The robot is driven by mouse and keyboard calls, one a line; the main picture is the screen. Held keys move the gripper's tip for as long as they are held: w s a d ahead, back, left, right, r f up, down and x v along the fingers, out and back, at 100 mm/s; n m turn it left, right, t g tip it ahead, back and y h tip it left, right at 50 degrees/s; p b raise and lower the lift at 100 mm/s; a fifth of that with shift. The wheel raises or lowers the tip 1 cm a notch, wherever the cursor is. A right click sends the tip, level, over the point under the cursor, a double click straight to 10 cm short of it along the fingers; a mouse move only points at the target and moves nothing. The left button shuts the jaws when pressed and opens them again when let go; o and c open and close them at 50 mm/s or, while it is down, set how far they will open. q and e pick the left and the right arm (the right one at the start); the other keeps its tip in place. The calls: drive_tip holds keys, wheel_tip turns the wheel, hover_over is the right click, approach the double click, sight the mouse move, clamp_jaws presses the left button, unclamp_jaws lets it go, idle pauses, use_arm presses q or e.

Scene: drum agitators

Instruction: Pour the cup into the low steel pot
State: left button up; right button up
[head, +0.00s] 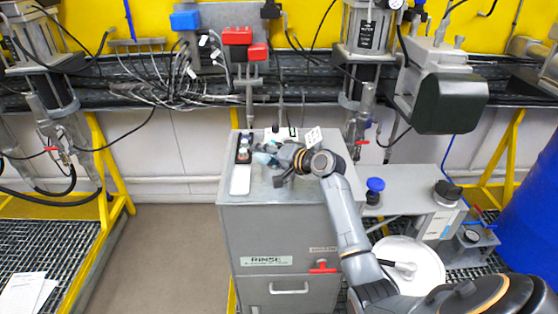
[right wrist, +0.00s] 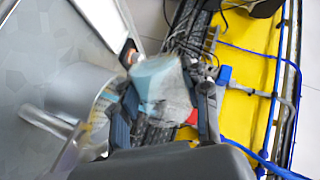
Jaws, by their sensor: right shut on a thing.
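My right gripper (head: 273,164) is over the top of the grey rinse cabinet (head: 270,215). It is shut on a translucent, pale blue cup (head: 262,157), which is partly hidden by the fingers. In the right wrist view the cup (right wrist: 163,88) sits between the two dark fingers of the right gripper (right wrist: 165,98). I cannot tell how far the cup is tilted. A shiny steel pot (right wrist: 82,95) with a bar handle stands close beside the cup in that view. I cannot make the pot out behind the gripper in the head view. My left gripper is out of view.
A dark tray (head: 243,150) with small items and a white pad (head: 240,180) lie at the cabinet's left side. A white card (head: 313,136) stands behind my wrist. A blue-knobbed item (head: 375,188) is to the right. Hoses and pipes hang behind the cabinet.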

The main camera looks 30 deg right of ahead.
drive_tip(key=shift+d+r+m+y+p, duration=0.1)
drive_tip(key=shift+r+m+y+p, duration=0.25)
drive_tip(key=shift+m+p, duration=0.3)
idle(0.9)
drive_tip(key=shift+w+d+f+m+y, duration=0.25)
drive_tip(key=shift+d+f+m, duration=0.25)
drive_tip(key=shift+d+m, duration=0.2)
idle(0.8)
drive_tip(key=shift+d+r+m+y+p, duration=0.15)
drive_tip(key=shift+r+m+y+p, duration=0.3)
drive_tip(key=shift+m, duration=0.3)
idle(0.8)
